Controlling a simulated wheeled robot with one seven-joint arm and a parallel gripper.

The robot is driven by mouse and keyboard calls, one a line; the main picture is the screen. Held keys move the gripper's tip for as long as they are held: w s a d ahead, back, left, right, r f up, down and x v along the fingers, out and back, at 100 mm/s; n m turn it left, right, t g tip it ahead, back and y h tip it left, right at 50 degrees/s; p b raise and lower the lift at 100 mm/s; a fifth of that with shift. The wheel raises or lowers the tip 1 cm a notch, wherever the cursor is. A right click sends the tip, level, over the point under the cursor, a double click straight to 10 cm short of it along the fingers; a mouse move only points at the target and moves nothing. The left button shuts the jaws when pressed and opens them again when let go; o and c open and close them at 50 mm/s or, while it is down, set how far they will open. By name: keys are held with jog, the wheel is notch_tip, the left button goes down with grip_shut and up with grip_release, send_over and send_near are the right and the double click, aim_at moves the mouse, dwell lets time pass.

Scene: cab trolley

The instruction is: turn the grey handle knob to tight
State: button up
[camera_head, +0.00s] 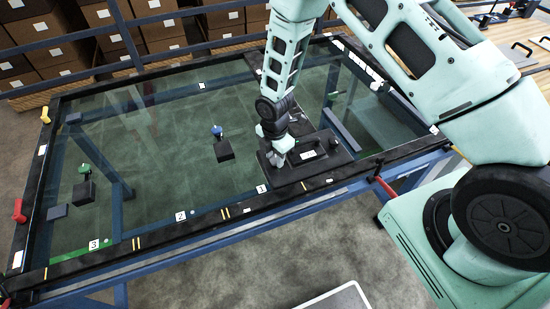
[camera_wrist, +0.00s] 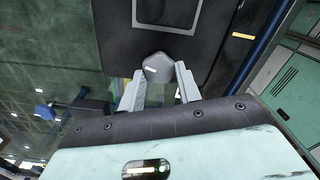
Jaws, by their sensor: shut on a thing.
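The grey handle knob (camera_wrist: 158,66) is a faceted grey piece with a small white mark on top, at the edge of a black plate (camera_wrist: 118,40) in the wrist view. My gripper (camera_wrist: 160,80) has one finger on each side of the knob and is shut on it. In the head view, my gripper (camera_head: 278,150) points down at the left part of the same black plate (camera_head: 318,165), close to the tile marked 1. The knob is largely hidden there by the fingers. Whether it is tight cannot be told.
The plate lies on a glass-topped table with a dark frame (camera_head: 155,243). A blue knob (camera_head: 217,131) and a green handle (camera_head: 83,168) stand beside black blocks to the left. Yellow (camera_head: 73,118) and red (camera_head: 19,211) pieces sit on the left frame. Stacked boxes (camera_head: 165,40) stand behind.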

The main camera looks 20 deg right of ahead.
jog(key=m+b, duration=0.2)
jog(key=m, duration=0.2)
jog(key=shift+w+f+m, duration=0.1)
jog(key=shift+w+m, duration=0.05)
jog(key=shift+m, duration=0.15)
jog(key=m+b, duration=0.2)
jog(key=m, duration=0.1)
jog(key=shift+m, duration=0.4)
jog(key=m+b, duration=0.1)
jog(key=m, duration=0.3)
jog(key=shift+w, duration=0.15)
jog(key=m+b, duration=0.1)
jog(key=m, duration=0.3)
jog(key=shift+d, duration=0.1)
jog(key=m+b, duration=0.1)
jog(key=m, duration=0.3)
jog(key=shift+w+d+m, duration=0.1)
jog(key=shift+m, duration=0.2)
jog(key=m, duration=0.3)
jog(key=shift+m, duration=0.4)
jog(key=m, duration=0.4)
jog(key=shift+d+p, duration=0.2)
jog(key=shift+p, duration=0.1)
jog(key=shift+m+p, duration=0.4)
jog(key=shift+m, duration=1.6)
